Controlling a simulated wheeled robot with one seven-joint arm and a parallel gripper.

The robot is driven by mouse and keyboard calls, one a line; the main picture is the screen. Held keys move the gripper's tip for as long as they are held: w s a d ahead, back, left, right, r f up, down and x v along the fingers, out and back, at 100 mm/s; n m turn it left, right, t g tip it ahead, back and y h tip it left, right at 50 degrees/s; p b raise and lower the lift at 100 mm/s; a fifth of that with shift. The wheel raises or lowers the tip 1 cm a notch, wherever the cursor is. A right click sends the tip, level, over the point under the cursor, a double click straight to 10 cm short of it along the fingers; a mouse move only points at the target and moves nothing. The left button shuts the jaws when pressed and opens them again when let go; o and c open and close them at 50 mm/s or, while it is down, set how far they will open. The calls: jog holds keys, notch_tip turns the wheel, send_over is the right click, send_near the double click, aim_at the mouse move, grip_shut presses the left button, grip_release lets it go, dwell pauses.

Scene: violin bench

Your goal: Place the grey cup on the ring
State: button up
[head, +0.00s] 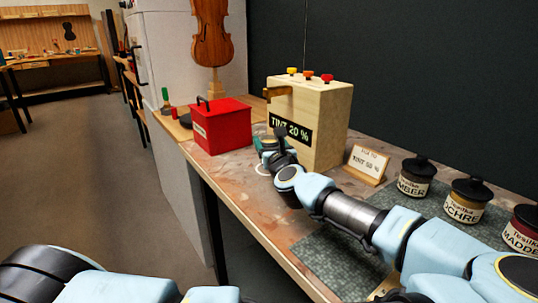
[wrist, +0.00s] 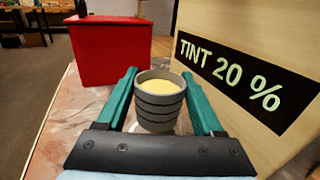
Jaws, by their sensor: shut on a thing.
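The grey cup (wrist: 159,112) is ribbed, upright and holds a pale yellow content. My gripper (wrist: 160,78) has its two teal fingers shut on the cup, one on each side. In the head view my gripper (head: 267,146) is beside the wooden TINT 20 % box, and my own wrist hides the cup. A white ring (head: 260,168) shows partly on the bench beside my wrist. I cannot tell whether the cup's base touches the bench.
The wooden TINT 20 % box (head: 325,120) stands close on the right, with coloured knobs on top. A red box (head: 222,128) stands to the left, also seen in the wrist view (wrist: 113,48). A small sign (head: 367,164) and labelled jars (head: 416,178) stand further right.

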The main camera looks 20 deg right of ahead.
jog(key=shift+f, duration=1.85)
jog(key=shift+f, duration=0.2)
jog(key=o, duration=1.5)
jog(key=shift+r, duration=0.1)
